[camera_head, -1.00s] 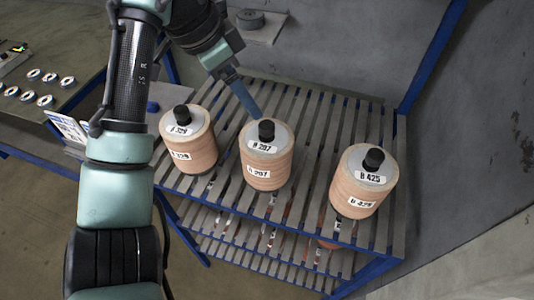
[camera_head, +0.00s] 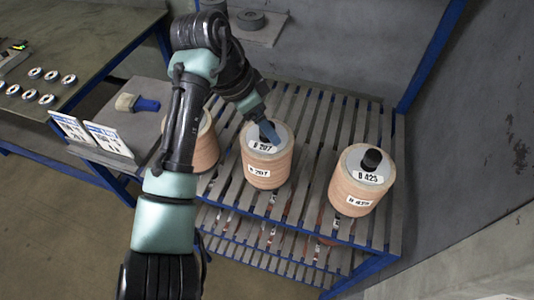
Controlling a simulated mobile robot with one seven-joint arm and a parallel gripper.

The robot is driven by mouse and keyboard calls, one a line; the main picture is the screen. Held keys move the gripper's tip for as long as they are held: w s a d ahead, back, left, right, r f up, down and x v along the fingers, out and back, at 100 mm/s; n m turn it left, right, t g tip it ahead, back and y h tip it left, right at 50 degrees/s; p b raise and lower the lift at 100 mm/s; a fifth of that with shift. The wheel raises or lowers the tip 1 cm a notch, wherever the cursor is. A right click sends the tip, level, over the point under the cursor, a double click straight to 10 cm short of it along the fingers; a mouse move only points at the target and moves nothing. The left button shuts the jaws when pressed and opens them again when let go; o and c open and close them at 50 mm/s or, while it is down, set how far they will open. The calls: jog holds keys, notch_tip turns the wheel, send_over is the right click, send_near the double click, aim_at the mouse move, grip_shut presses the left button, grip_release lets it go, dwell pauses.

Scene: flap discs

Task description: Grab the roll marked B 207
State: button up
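The roll marked B 207 (camera_head: 268,163) stands upright on the slatted shelf, in the middle of a row of three. It is tan with a pale top, and its label shows on the top and the side. My gripper (camera_head: 268,132) is at the top of this roll, with its blue finger over the place of the black knob, which is mostly hidden. I cannot tell whether the fingers are around the knob or just above it, or whether they are open or shut.
Another roll (camera_head: 206,150) stands to the left, partly behind my arm. White cards (camera_head: 108,138) and a blue-handled brush (camera_head: 137,103) are at the left. A blue post (camera_head: 432,55) rises at the right back.

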grip_shut()
jog(key=shift+r, duration=0.1)
dwell(1.1)
jog(key=shift+w+r, duration=0.15)
jog(key=shift+r, duration=0.05)
